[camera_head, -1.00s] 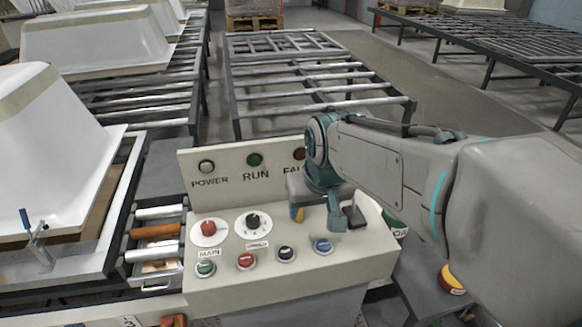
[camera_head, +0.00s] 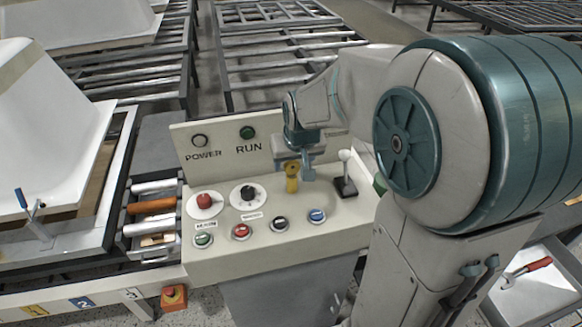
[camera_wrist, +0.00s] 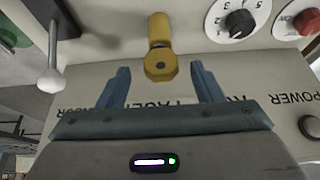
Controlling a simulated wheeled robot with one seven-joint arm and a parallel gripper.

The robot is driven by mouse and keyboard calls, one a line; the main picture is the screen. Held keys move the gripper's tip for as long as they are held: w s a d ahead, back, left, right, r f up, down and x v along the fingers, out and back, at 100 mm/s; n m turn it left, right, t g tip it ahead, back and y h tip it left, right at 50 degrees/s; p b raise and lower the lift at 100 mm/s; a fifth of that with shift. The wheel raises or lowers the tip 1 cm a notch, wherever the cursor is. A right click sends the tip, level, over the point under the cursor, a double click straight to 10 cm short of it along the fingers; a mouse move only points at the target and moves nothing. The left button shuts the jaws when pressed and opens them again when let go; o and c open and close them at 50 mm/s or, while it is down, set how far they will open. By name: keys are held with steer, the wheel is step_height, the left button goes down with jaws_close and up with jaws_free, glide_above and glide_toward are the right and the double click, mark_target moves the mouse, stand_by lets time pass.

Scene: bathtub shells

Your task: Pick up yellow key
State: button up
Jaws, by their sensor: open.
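The yellow key (camera_head: 292,176) stands upright on the sloped top of the control panel (camera_head: 265,232), between the black rotary dial (camera_head: 248,194) and a joystick (camera_head: 345,176). My gripper (camera_head: 298,158) is at the panel just behind and above the key, partly hidden by my own arm links. In the wrist view the key (camera_wrist: 160,46) shows at the top centre. Its rounded head lies near the gap between the two blue-grey fingertips of my gripper (camera_wrist: 158,76). The fingers are spread apart, with nothing between them gripped.
The joystick with a white knob (camera_wrist: 51,82) stands close to one side of the key. The upright label board (camera_head: 225,150) rises behind it. Red, green, black and blue buttons line the panel front. A tray with a red-handled tool (camera_head: 530,267) is at lower right.

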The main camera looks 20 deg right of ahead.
mark_target(291, 168)
steer(key=shift+x, duration=2.2)
steer(key=shift+a, duration=0.1)
steer(key=c, duration=1.1)
steer(key=shift+o, duration=0.2)
steer(key=shift+r, duration=0.15)
